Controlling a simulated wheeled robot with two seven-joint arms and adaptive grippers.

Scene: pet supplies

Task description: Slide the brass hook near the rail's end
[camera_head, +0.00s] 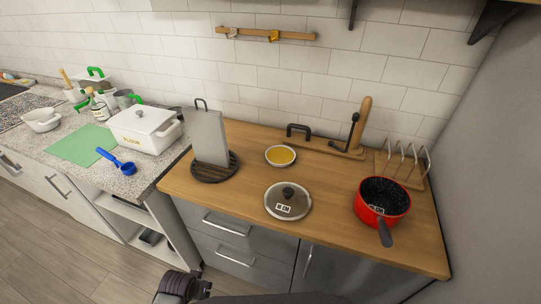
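A wooden rail (253,34) is fixed on the white tiled wall at the top of the head view. A yellow, brass-coloured hook (273,36) hangs on it right of its middle. A paler metallic hook (232,33) hangs near the rail's left end. Both are small, and their exact shape is hard to tell. A dark part at the bottom edge seems to be my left gripper (184,287); it is low in front of the drawers, far from the rail, and its fingers cannot be made out. My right gripper is not in view.
A white flour box (146,129) stands left. Dark brackets hang above right.

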